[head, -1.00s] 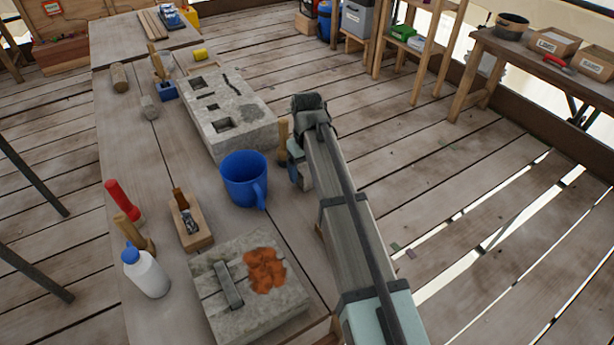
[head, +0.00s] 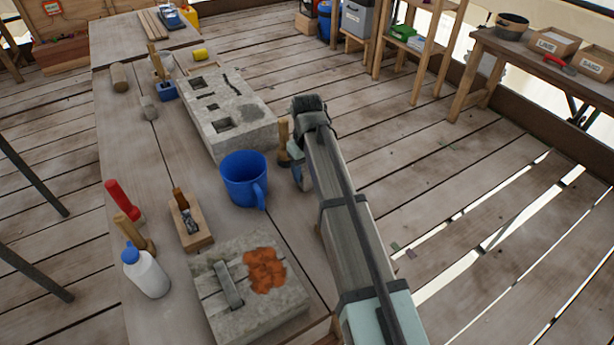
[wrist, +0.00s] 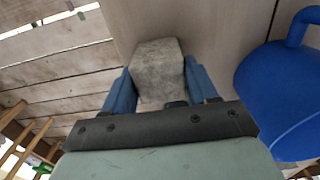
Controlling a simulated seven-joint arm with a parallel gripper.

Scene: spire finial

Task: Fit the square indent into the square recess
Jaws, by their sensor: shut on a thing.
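In the wrist view my gripper (wrist: 160,80) has its two blue fingers on opposite sides of a grey stone piece (wrist: 158,62), shut on it. The end facing the camera is blocky; its far end is hidden. In the head view my gripper (head: 298,165) is low at the bench's right edge, right of the blue mug, and the stone piece cannot be made out there. The large grey stone block (head: 245,140) lies on the bench beyond the mug, apart from my gripper. Its top has several recesses, including a squarish one (head: 222,125) near its front.
The blue mug (head: 245,180) stands close to my gripper and also shows in the wrist view (wrist: 285,95). A tan wooden piece (head: 284,132) shows behind my gripper. A stone slab (head: 250,310), a wood plane (head: 190,225) and a white bottle (head: 148,275) occupy the near bench.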

